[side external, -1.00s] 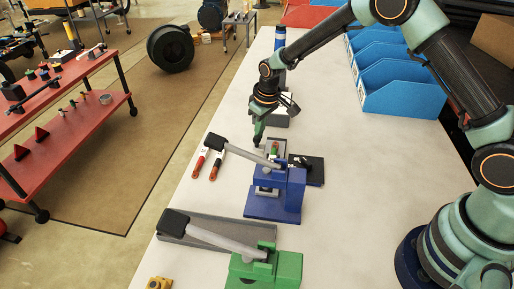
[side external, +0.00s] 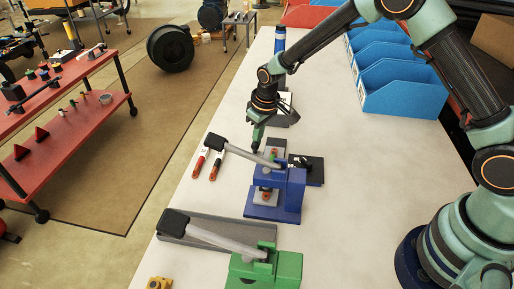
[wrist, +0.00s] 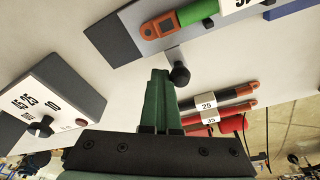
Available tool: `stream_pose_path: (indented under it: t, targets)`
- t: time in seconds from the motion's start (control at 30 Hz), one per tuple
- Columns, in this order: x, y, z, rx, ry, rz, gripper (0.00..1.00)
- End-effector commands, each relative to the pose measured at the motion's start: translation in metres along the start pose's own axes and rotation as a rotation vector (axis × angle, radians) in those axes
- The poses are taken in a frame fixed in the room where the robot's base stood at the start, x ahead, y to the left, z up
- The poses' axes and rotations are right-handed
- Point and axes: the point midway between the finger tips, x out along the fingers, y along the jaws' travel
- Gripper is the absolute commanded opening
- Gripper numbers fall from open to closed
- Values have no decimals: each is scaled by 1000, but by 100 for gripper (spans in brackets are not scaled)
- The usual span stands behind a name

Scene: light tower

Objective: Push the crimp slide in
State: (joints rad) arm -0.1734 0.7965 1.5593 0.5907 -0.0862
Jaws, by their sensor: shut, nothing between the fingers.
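The blue crimp press (side external: 278,190) stands on the bench, with a long grey lever (side external: 240,152) ending in a black grip. Its grey slide (side external: 272,147) runs through it and shows at its far and near sides. In the wrist view the slide (wrist: 118,40) carries an orange lug with a green sleeve (wrist: 193,13). A black knob (wrist: 180,74) sticks out from the slide's end. My gripper (wrist: 160,74) is shut and empty, its fingertips close beside the knob; I cannot tell whether they touch. In the side view my gripper (side external: 256,148) points down at the slide's far end.
A numbered box (wrist: 50,105) lies left in the wrist view. A green press (side external: 265,270) with a grey lever stands nearer the camera. Blue bins (side external: 395,75) line the right. A black block (side external: 306,170) is beside the press.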

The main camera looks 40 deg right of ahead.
Motion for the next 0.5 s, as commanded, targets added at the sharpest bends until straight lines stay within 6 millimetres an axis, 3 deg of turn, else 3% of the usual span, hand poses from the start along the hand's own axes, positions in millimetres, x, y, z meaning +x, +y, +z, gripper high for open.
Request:
stream_pose_path:
  t: [0.5]
  targets:
    - [-2,-15,8,-1,0,-5,0]
